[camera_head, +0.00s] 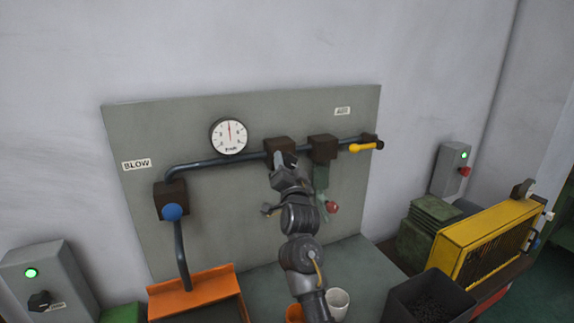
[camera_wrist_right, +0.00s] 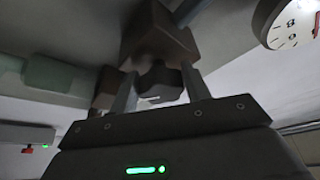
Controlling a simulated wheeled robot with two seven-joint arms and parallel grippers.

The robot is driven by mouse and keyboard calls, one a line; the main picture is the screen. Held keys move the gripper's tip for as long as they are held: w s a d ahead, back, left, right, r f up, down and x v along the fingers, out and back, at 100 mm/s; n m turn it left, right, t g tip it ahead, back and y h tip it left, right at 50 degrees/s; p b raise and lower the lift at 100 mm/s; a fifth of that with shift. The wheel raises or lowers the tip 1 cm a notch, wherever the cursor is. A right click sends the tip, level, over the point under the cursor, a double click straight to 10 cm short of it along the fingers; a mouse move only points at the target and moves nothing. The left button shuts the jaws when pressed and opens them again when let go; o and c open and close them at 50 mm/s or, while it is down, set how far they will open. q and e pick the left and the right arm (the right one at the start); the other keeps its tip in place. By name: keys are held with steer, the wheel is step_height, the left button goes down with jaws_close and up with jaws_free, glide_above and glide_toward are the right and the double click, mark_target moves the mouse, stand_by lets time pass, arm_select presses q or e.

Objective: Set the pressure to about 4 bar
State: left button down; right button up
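A round white pressure gauge (camera_head: 229,137) is on the grey panel; its red needle points about straight up, and its numbers are too small to read surely. It is partly cut off in the wrist view (camera_wrist_right: 296,24). Right of it, a brown regulator block (camera_head: 279,144) sits on the dark pipe. My right gripper (camera_head: 284,160) is at the block's front. In the wrist view its two fingers stand on either side of a dark lobed knob (camera_wrist_right: 160,82) under the block (camera_wrist_right: 158,42) and appear to touch it. My left gripper is not in view.
A yellow lever (camera_head: 364,147) and second brown block (camera_head: 322,148) are on the pipe to the right. A blue knob (camera_head: 172,211) is on the left. A red knob (camera_head: 332,208) is beside my arm. An orange tray (camera_head: 192,286), white cup (camera_head: 338,302) and dark bin (camera_head: 428,295) stand below.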

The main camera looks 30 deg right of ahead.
steer(key=o, duration=0.4)
steer(key=shift+s+a+f, duration=0.1)
steer(key=shift+s+f, duration=0.1)
steer(key=shift+s, duration=0.05)
steer(key=shift+b+v, duration=2.1)
steer(key=shift+v, duration=3)
steer(key=shift+r, duration=0.1)
steer(key=shift+a, duration=0.1)
